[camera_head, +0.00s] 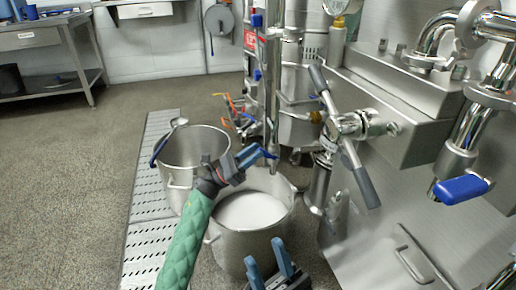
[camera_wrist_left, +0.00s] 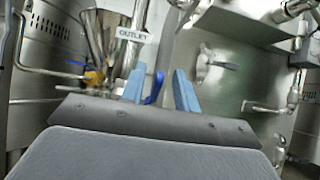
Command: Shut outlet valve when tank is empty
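The outlet valve's blue handle (camera_wrist_left: 154,89) shows in the left wrist view below a label (camera_wrist_left: 133,34) reading OUTLET. It sits between the two light-blue fingers of my left gripper (camera_wrist_left: 160,86), which are apart; I cannot tell whether they touch it. In the head view the left gripper (camera_head: 252,157) is beside the vertical outlet pipe (camera_head: 273,120), with the blue handle (camera_head: 270,155) at its fingertips. My right gripper (camera_head: 271,264) is open and empty at the bottom, in front of the pot. The tank's inside is not visible, so its level cannot be told.
A steel pot (camera_head: 227,246) holding white liquid (camera_head: 250,210) stands under the outlet pipe. Another pot (camera_head: 185,150) with a ladle stands behind it, on the perforated floor grate (camera_head: 150,240). A pipe with a large blue handle (camera_head: 462,190) is at right. The floor at left is clear.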

